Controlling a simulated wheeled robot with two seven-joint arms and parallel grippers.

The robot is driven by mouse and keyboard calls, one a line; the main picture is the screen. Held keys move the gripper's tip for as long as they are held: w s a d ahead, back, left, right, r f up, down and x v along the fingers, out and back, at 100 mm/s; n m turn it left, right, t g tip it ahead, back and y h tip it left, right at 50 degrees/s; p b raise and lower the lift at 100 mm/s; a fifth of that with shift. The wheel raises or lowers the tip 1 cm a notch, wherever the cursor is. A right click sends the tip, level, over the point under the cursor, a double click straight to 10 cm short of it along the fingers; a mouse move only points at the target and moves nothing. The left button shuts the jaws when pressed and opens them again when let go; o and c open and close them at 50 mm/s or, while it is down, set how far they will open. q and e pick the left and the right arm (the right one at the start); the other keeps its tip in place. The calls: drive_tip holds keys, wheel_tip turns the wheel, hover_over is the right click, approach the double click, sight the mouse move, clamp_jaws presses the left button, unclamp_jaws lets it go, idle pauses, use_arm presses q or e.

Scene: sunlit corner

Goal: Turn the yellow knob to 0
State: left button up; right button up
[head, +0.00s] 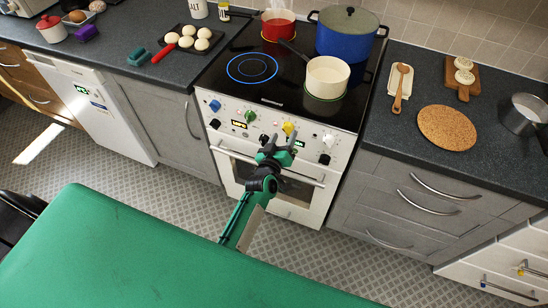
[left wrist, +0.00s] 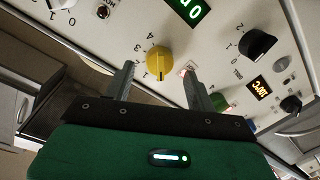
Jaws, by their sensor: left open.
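The yellow knob (head: 289,127) is on the front panel of the white stove (head: 250,160), right of the centre. In the left wrist view the yellow knob (left wrist: 158,62) sits between and just beyond my fingertips, with numbers printed around it. A dark line on it points toward the bottom of that view; I cannot tell which number it marks. My left gripper (head: 282,140) is in front of the panel, just below the knob. In the left wrist view the left gripper (left wrist: 160,74) has its fingers apart with nothing between them. My right gripper is not in view.
Black knobs (left wrist: 257,44), a green knob (head: 250,116) and a blue knob (head: 215,105) share the panel. The oven handle (head: 240,158) sticks out below. A cream saucepan (head: 327,78), blue pot (head: 347,35) and red pot (head: 278,25) stand on the hob.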

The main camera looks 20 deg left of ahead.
use_arm(q)
drive_tip(key=s+b, duration=0.1)
drive_tip(key=s, duration=1)
drive_tip(key=shift+r+b, duration=0.3)
drive_tip(key=shift+b, duration=0.05)
drive_tip(key=shift+s+d, duration=0.1)
